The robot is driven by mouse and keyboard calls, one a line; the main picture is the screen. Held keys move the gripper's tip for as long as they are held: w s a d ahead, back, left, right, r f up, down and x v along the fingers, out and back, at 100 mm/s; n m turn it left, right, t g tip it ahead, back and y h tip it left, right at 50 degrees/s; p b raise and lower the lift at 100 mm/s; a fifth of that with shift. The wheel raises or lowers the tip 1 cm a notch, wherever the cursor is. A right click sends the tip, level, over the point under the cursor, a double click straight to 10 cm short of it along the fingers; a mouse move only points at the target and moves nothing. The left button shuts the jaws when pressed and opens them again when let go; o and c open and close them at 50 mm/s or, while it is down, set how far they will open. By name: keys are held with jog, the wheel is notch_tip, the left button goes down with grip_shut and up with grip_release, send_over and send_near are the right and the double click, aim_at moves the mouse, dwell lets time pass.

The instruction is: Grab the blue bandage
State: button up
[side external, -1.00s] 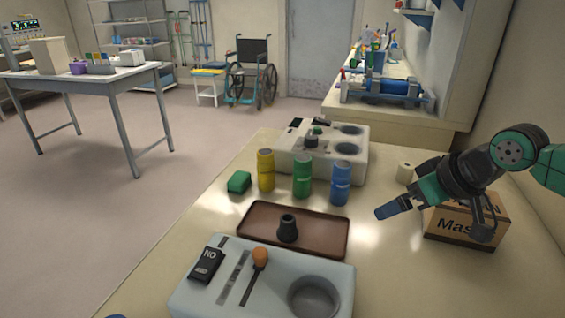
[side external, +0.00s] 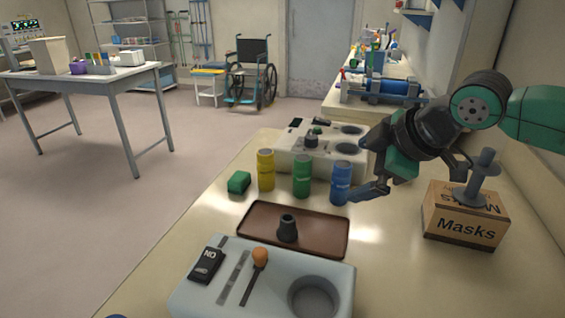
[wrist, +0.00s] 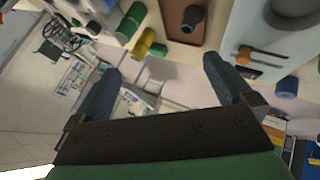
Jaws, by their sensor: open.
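The blue bandage (side external: 341,184) is an upright blue cylinder on the table, at the right end of a row with a green cylinder (side external: 302,177) and a yellow one (side external: 266,170). My gripper (side external: 364,186) is open and empty, close to the right of the blue bandage. In the side view its fingers are near the bandage's lower right, and I cannot tell whether they touch it. In the wrist view my gripper (wrist: 162,72) has its fingers spread with nothing between them. A blue shape at the top left there (wrist: 103,5) appears to be the bandage, partly cut off.
A brown tray (side external: 325,240) holding a dark cone lies in front. A white caddy (side external: 205,300) is nearest the camera, another (side external: 287,160) behind the row. A green block (side external: 239,182) is at left. A Masks box (side external: 465,232) with a grey spindle on top stands right.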

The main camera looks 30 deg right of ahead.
jog(key=w+a+n+t+y, duration=0.1)
jog(key=a+n+t+y, duration=0.15)
jog(key=a+n, duration=1.5)
jog(key=s+a+n+y, duration=0.3)
jog(key=a+n, duration=0.3)
jog(key=n, duration=0.1)
jog(key=s+a+n+y, duration=0.2)
jog(key=s+a+n, duration=0.2)
jog(key=a+n, duration=0.3)
jog(key=shift+n+y, duration=0.25)
jog(key=shift+n, duration=0.6)
notch_tip(320, 180, down, 12)
jog(key=shift+w+d+f, duration=0.1)
jog(key=shift+d+f, duration=0.05)
jog(key=shift+f, duration=0.4)
jog(key=shift+w+a+f, duration=0.2)
jog(key=shift+w+f, duration=0.05)
jog(key=shift+w, duration=0.05)
jog(key=x, duration=1.1)
jog(key=shift+w, duration=0.1)
